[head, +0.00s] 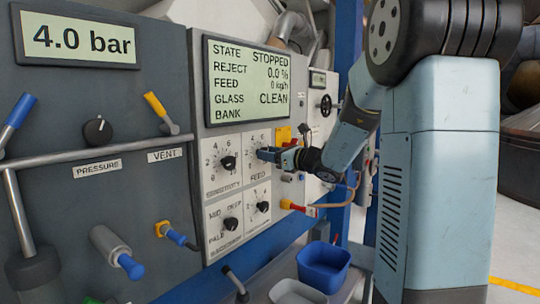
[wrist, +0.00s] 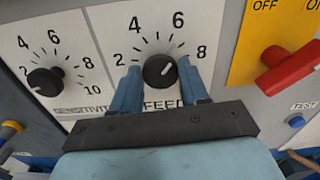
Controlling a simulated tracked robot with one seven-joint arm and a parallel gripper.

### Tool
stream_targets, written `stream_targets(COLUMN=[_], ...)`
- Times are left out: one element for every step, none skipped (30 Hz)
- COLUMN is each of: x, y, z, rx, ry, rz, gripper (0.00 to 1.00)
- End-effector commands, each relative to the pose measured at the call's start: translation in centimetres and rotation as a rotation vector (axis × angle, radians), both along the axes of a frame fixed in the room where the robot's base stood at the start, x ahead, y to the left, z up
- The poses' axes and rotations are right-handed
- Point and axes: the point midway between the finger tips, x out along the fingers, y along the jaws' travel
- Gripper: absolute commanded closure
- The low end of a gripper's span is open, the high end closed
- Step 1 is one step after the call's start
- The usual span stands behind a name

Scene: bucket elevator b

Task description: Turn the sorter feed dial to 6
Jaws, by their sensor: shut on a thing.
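The feed dial (wrist: 160,71) is a round black knob on a white plate marked FEED, with 2, 4, 6 and 8 visible. Its white mark points to the upper right, seemingly between 6 and 8. My gripper (wrist: 159,80) has one blue finger on each side of the knob and is shut on it. The display (head: 249,82) reads STATE STOPPED, REJECT 0.0 % and FEED 0 kg/h.
The sensitivity dial (wrist: 45,81) is just left of the feed dial. A red switch handle (wrist: 290,66) on a yellow plate and a blue TEST button (wrist: 296,122) are to the right. Below, a blue bin (head: 323,266) stands on a ledge.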

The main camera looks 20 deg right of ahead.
Motion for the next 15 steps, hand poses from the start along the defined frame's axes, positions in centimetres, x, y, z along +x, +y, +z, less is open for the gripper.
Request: stream_targets(x=[-0.02, -0.02, -0.02, -0.03, -0.04, -0.05, -0.05, -0.05, -0.06, -0.06, -0.06, -0.06, -0.06, -0.07, -0.07], y=[0.02, 0.04, 0.08, 0.09, 0.07, 0.03, 0.01, 0.02, 0.03, 0.03, 0.04, 0.04, 0.04, 0.02, 0.02], z=[0.01, 0.01, 0.0, 0.0, -0.01, 0.0, 0.0, -0.01, -0.02, -0.02, -0.02, -0.02, -0.02, -0.02, -0.03], rx=[-0.031, -0.051, -0.077, -0.095, -0.111, -0.131, -0.145, -0.155, -0.168, -0.174, -0.179, -0.183, -0.184, -0.185, -0.185], ry=[-0.022, -0.037, -0.056, -0.069, -0.081, -0.095, -0.105, -0.113, -0.123, -0.127, -0.13, -0.133, -0.134, -0.135, -0.135], rz=[0.0, 0.0, 0.001, 0.001, 0.0, -0.001, -0.001, -0.001, -0.001, -0.001, -0.001, -0.001, -0.001, -0.001, -0.001], gripper=[0.86, 0.86, 0.86, 0.86, 0.86, 0.86, 0.86, 0.86, 0.86, 0.86, 0.86, 0.86, 0.86, 0.86, 0.86])
